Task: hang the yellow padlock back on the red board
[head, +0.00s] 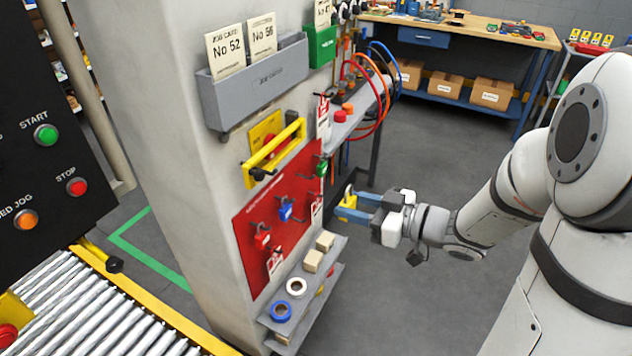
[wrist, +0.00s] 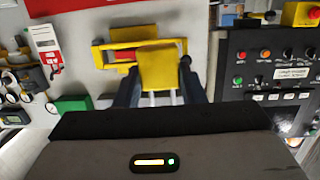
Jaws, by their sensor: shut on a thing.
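The red board (head: 270,228) is on the side of the grey pillar, with a blue padlock (head: 285,209), a red padlock (head: 262,239) and a green padlock (head: 321,168) on it, plus tags. Its edge shows at the top of the wrist view (wrist: 75,8). My gripper (head: 350,207) is shut on the yellow padlock (head: 347,202), to the right of the board and apart from it. The wrist view shows the padlock's yellow body (wrist: 162,68) between the dark fingers, with its pale shackle legs toward the palm. In the head view the shackle points up.
A yellow-framed holder (head: 270,155) sits above the board, and a grey card bin (head: 258,82) above that. A small shelf (head: 305,290) with tape rolls and boxes juts out below. A roller conveyor (head: 95,315) is at lower left. The floor on the right is open.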

